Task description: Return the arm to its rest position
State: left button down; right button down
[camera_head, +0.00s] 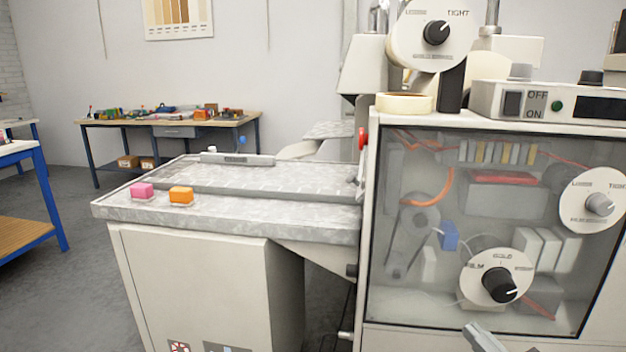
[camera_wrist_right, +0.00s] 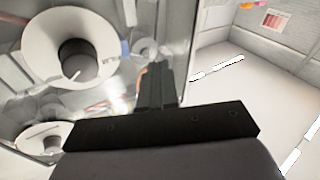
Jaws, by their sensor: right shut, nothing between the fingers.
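My right gripper (camera_head: 484,338) shows only as a grey tip at the bottom edge of the head view, in front of the machine's lower front and below the lower dial. In the right wrist view its dark fingers (camera_wrist_right: 155,88) are together and empty. They are apart from the dial with a black knob (camera_head: 500,285) on the machine's clear panel; a large round dial (camera_wrist_right: 78,48) shows at upper left in the wrist view. The rest of the right arm is hidden from the head view. My left gripper is in neither view.
The machine (camera_head: 470,220) with dials and a switch box (camera_head: 545,103) fills the right side. Its grey feed table (camera_head: 240,217) holds a pink button (camera_head: 142,190) and an orange button (camera_head: 181,194). A workbench (camera_head: 170,122) with small items stands behind.

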jog(key=s+f+n+g+h, duration=0.15)
jog(key=s+f+g, duration=0.25)
jog(key=s+f, duration=0.65)
jog(key=s+f+n+g+h, duration=0.15)
jog(key=s+f+g, duration=0.45)
jog(key=f, duration=0.8)
jog(key=a+r+m+t, duration=0.1)
jog(key=a+m+t, duration=0.1)
jog(key=a+m, duration=0.4)
jog(key=a, duration=0.3)
jog(key=shift+s+p, duration=0.35)
